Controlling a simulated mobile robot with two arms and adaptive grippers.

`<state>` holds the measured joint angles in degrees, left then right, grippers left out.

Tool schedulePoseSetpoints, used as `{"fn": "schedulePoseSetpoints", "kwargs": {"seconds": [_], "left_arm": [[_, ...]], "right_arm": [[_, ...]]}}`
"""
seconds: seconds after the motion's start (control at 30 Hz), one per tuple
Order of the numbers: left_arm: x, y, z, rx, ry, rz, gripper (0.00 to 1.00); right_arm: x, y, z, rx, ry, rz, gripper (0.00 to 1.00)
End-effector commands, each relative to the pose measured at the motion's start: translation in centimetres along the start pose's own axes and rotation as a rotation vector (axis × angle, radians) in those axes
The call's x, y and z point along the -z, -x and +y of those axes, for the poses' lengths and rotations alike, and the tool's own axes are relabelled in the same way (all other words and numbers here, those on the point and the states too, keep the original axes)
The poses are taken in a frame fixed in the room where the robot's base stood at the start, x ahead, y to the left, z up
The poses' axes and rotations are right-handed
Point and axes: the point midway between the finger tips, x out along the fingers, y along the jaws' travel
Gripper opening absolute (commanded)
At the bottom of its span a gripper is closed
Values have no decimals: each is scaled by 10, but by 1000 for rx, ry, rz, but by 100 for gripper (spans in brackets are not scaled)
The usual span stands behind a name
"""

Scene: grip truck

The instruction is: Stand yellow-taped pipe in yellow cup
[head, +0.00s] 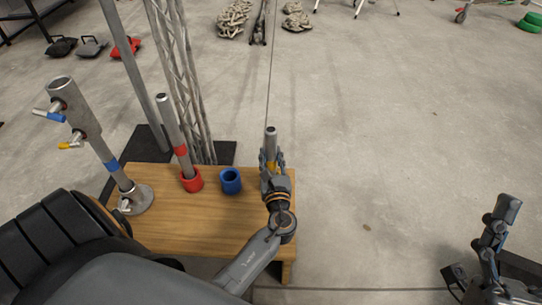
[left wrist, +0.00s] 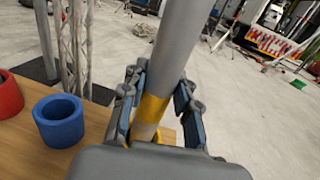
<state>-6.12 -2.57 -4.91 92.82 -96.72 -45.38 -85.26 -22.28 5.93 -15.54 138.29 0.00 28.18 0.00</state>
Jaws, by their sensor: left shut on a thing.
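The grey yellow-taped pipe (head: 271,142) is near upright at the right end of the wooden table in the head view. Its yellow tape shows between the fingers in the left wrist view (left wrist: 152,107). My left gripper (head: 271,163) is shut on this pipe, around the taped part. A sliver of the yellow cup (left wrist: 158,139) shows at the pipe's lower end in the left wrist view; the gripper hides most of it. I cannot tell how far the pipe sits inside it. My right gripper (head: 478,245) is at the lower right, fingers apart, empty, away from the table.
A red-taped pipe (head: 172,130) stands in a red cup (head: 192,181). An empty blue cup (head: 230,181) stands to its right. A metal stand (head: 100,150) with blue and yellow handles is at the left of the wooden table (head: 200,230). A lattice truss (head: 185,80) rises behind.

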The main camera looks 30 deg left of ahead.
Motion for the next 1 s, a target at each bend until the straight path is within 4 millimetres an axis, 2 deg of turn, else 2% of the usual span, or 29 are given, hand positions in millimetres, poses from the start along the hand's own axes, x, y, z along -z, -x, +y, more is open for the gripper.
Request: {"fn": "schedulePoseSetpoints", "kwargs": {"seconds": [0.07,0.1,0.2,0.47,0.6,0.77,1.0], "left_arm": [[1,0,0,0,0,0,0],[1,0,0,0,0,0,38],[1,0,0,0,0,1,56],[2,0,0,0,-1,3,56],[2,7,0,1,-1,3,56],[2,34,0,1,-1,5,56],[2,86,0,2,-1,4,56]], "right_arm": [[1,0,0,0,-1,5,79],[1,0,0,0,-1,7,79],[1,0,0,1,-1,8,79],[1,-1,0,0,0,8,79],[1,-1,1,-1,2,8,79],[1,0,0,0,1,6,79],[1,0,0,0,1,5,79]]}}
